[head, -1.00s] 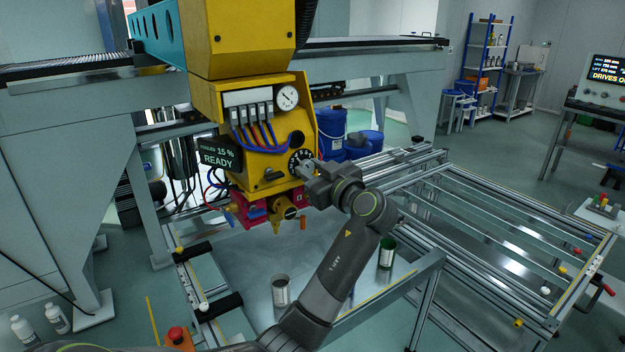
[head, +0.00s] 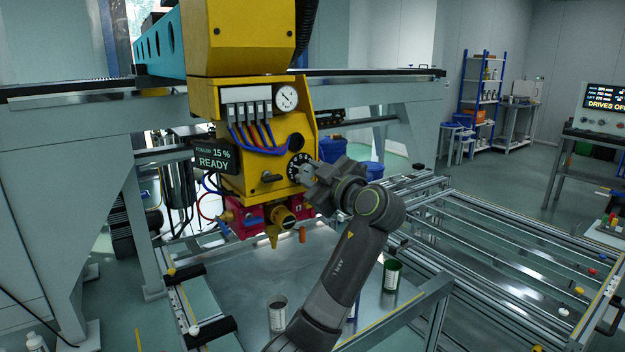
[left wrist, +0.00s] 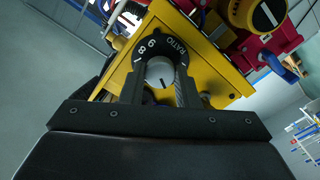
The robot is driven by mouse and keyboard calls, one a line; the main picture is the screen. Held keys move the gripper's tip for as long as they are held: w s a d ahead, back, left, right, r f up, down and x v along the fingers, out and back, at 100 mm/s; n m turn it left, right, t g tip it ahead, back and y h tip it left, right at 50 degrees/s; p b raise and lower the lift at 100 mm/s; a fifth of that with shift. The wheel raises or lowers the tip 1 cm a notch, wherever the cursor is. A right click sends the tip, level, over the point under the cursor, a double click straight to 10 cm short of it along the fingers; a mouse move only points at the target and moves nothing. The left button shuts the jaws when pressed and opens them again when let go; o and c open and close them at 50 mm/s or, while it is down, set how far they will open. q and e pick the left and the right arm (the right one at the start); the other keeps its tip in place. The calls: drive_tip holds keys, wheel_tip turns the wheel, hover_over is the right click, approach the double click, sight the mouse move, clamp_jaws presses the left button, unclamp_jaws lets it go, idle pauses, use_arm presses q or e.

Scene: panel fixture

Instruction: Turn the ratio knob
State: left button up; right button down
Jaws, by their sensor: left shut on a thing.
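The ratio knob (left wrist: 161,73) is a light grey cap with a dark pointer line, set in a black dial ring (left wrist: 153,45) marked RATIO with numbers, on the side of the yellow machine head (head: 262,148). My left gripper (left wrist: 160,82) is shut on the knob, one finger on each side of it. In the head view the left gripper (head: 309,174) reaches the dial from the right and hides part of it. A small screen (head: 214,157) on the head reads 15 % and READY. My right gripper is not in view.
A pressure gauge (head: 286,98) and coloured hoses sit above the dial. A yellow nozzle (head: 277,225) hangs below, near a red block (head: 248,213). Cans (head: 277,312) stand on the metal table (head: 240,280). A rail frame (head: 490,260) fills the right side.

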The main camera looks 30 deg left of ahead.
use_arm(q)
drive_tip(key=o, duration=1)
drive_tip(key=shift+a, duration=0.1)
drive_tip(key=shift+c, duration=0.2)
drive_tip(key=b+v, duration=0.4)
drive_tip(key=v, duration=1.3)
drive_tip(key=shift+d, duration=0.25)
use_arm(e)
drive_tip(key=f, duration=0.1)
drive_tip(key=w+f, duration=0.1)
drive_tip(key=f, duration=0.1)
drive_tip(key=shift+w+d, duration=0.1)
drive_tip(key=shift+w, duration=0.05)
use_arm(q)
drive_tip(key=shift+s, duration=0.1)
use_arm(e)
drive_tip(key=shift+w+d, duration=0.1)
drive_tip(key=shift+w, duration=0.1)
